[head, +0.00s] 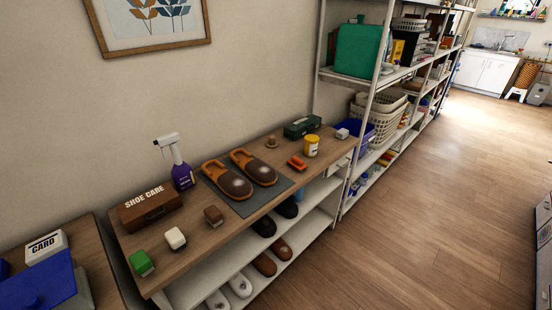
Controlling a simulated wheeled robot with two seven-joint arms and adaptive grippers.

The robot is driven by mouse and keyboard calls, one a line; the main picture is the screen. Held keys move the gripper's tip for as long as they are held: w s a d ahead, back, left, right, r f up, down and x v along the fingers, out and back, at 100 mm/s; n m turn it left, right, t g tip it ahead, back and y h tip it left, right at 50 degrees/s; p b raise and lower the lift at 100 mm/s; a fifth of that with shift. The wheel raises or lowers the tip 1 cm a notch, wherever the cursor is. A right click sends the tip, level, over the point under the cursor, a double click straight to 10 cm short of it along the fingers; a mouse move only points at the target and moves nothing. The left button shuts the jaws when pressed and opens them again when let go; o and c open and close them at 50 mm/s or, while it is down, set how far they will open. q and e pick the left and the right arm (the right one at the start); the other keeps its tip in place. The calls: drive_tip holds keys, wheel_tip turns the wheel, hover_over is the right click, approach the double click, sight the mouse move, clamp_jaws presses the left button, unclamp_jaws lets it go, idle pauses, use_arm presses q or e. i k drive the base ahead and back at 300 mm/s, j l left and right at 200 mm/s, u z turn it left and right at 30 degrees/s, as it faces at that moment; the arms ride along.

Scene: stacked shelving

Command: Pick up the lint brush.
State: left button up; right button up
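No thing here is clearly a lint brush at this size. On the wooden top of the shoe shelf (225,230), a small orange-red item (297,162) lies right of the slippers; it could be a brush, but I cannot tell. A brown block (213,216), a white block (175,238) and a green block (141,263) sit along the front left edge; they may be brushes or sponges. A small tan knob-like item (271,142) stands near the wall. Neither of my grippers is in view.
A dark SHOE CARE box (150,207), purple spray bottle (181,170), brown slippers (228,181) on a grey mat (250,205), yellow can (311,146) and green box (302,126) share the top. Tall shelving (362,105) stands beyond. The wooden floor (420,210) at right is clear.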

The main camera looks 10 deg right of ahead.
sight(297, 164)
drive_tip(key=i+l+u, duration=0.35)
drive_tip(key=l+u, duration=0.15)
drive_tip(key=l, duration=0.15)
drive_tip(key=i+l+u, duration=0.15)
drive_tip(key=l+u, duration=0.4)
drive_tip(key=l, duration=0.2)
drive_tip(key=i, duration=0.05)
